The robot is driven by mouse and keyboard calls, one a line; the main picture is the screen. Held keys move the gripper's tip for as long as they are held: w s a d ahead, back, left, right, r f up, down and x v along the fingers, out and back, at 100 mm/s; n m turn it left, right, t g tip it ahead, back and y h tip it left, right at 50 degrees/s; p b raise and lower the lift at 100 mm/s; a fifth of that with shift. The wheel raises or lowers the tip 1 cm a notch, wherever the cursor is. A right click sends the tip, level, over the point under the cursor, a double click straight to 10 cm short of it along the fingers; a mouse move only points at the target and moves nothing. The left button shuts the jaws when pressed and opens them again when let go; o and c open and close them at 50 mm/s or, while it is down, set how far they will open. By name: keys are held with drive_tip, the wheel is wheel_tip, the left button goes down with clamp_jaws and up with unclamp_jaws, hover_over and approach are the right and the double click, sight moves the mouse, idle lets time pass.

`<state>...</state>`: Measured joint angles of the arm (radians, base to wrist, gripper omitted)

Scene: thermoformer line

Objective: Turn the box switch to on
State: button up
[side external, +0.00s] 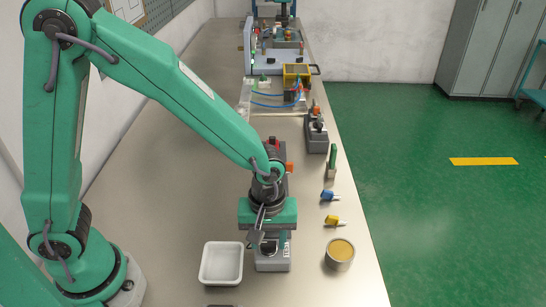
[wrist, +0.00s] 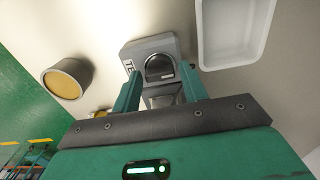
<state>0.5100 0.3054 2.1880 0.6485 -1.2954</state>
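The box switch (side external: 272,264) is a small grey box on the bench with a printed label on its side. My gripper (side external: 266,232) is right above it, pointing down, and hides most of its top. In the wrist view the grey box (wrist: 140,50) shows a round dark part (wrist: 159,66) on its face. The two green fingers of my gripper (wrist: 161,92) stand apart on either side of a grey part below that face. I cannot tell whether the fingertips touch the box. The switch's setting cannot be read.
A white tray (side external: 221,280) is close on the left, and a round tin with a tan top (side external: 340,251) on the right. Yellow (side external: 333,221) and blue (side external: 329,195) small pieces lie near the right bench edge. Another grey box (side external: 316,137) stands farther back. The left bench is clear.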

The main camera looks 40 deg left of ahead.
drive_tip(key=c, duration=0.6)
drive_tip(key=shift+c, duration=0.2)
drive_tip(key=shift+m, duration=0.5)
drive_tip(key=m, duration=1.1)
drive_tip(key=o, duration=1)
